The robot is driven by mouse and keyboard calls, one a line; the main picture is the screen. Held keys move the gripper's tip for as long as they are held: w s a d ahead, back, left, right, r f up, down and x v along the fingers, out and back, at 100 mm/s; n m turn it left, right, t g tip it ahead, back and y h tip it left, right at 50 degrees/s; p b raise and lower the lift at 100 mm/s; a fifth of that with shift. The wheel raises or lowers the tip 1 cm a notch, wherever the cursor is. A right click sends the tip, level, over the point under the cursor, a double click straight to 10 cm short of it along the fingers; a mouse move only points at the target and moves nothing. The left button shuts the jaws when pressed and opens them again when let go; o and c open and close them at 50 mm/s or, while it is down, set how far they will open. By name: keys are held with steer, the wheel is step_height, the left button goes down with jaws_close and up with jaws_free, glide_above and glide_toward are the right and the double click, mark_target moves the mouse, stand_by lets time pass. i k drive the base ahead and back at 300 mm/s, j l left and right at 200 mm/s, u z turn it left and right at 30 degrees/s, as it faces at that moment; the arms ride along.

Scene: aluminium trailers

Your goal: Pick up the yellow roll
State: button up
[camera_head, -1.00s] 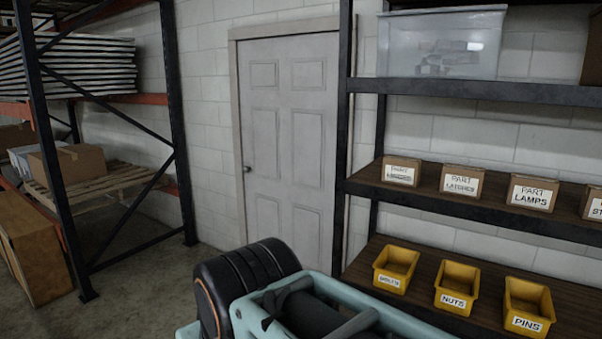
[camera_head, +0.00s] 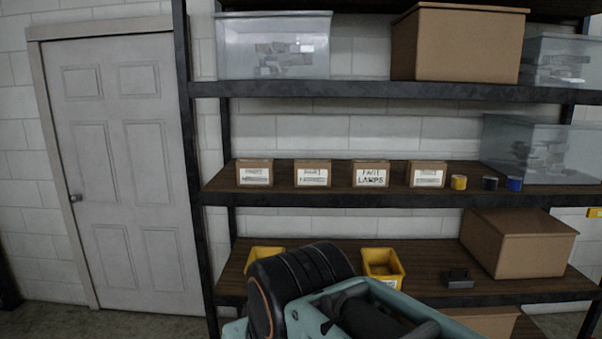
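The yellow roll (camera_head: 458,182) stands on the middle wooden shelf, right of the labelled cardboard boxes. It is the leftmost of three small rolls, beside a black roll (camera_head: 490,183) and a blue roll (camera_head: 514,184). My folded arm shows at the bottom centre, below and left of the roll and well apart from it. My gripper's fingers cannot be made out.
Small labelled boxes (camera_head: 312,174) line the middle shelf (camera_head: 340,197). A clear bin (camera_head: 550,152) stands right of the rolls. Below are yellow bins (camera_head: 382,266), a dark small object (camera_head: 459,278) and a cardboard box (camera_head: 517,243). A closed door (camera_head: 127,165) is at left.

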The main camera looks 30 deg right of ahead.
mark_target(458, 182)
steer(key=z, duration=1.9)
steer(key=i+j, duration=0.1)
steer(key=i, duration=0.4)
steer(key=i+j+z, duration=0.15)
steer(key=i, duration=0.35)
steer(key=i+j, duration=0.15)
steer(key=i, duration=0.3)
steer(key=i+j+z, duration=0.1)
steer(key=i, duration=0.4)
steer(key=i+j+z, duration=0.1)
steer(key=i+j, duration=0.15)
steer(key=i, duration=0.2)
